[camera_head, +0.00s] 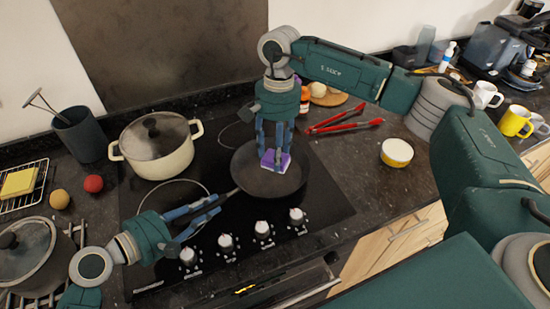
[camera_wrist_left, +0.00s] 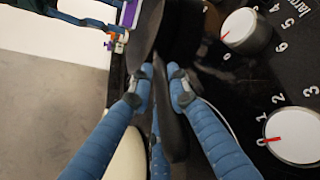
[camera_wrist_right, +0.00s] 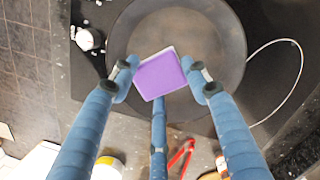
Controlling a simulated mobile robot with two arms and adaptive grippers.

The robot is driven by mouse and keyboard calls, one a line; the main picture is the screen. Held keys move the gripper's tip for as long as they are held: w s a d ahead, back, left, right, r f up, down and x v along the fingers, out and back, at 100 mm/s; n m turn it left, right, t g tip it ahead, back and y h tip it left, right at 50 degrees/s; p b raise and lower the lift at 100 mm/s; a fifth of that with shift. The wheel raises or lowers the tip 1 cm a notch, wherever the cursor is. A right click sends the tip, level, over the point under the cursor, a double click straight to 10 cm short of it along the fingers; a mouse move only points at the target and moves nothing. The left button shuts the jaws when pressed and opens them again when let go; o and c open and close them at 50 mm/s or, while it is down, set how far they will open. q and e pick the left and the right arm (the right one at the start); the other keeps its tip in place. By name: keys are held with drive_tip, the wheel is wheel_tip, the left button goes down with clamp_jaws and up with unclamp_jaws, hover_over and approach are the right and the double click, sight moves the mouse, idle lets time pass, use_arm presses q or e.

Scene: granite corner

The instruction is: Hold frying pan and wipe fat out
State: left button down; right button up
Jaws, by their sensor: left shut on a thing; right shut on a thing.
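The dark frying pan (camera_head: 290,185) sits on the black hob, its handle pointing to the lower left. My left gripper (camera_head: 222,199) is shut on the pan's handle, and the handle (camera_wrist_left: 165,100) runs between its fingers in the left wrist view. My right gripper (camera_head: 273,152) points down over the pan, shut on a purple sponge (camera_head: 274,161). The sponge (camera_wrist_right: 161,75) has a pale layer under its purple top and is over the pan's inside; I cannot tell whether it touches the bottom. Fat in the pan cannot be made out.
A cream lidded pot (camera_head: 157,152) stands on the hob behind my left gripper. Several knobs (camera_head: 225,241) line the hob's front. Red tongs (camera_head: 345,125) and a yellow-and-white bowl (camera_head: 396,153) lie to the right. Another lidded pot (camera_head: 30,250) stands at the left.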

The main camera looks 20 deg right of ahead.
sight(177, 223)
use_arm(q)
drive_tip(key=shift+a+f, duration=0.1)
drive_tip(key=shift+f, duration=0.25)
use_arm(e)
drive_tip(key=shift+r, duration=1.2)
use_arm(q)
drive_tip(key=c, duration=1.6)
unclamp_jaws()
use_arm(e)
drive_tip(key=shift+w, duration=0.1)
use_arm(q)
drive_tip(key=shift+o, duration=0.2)
drive_tip(key=shift+w+r, duration=0.1)
use_arm(e)
drive_tip(key=shift+w+f, duration=0.1)
use_arm(q)
drive_tip(key=shift+r, duration=0.1)
drive_tip(key=v, duration=1.1)
drive_tip(key=shift+a, duration=0.4)
drive_tip(key=shift+s, duration=0.25)
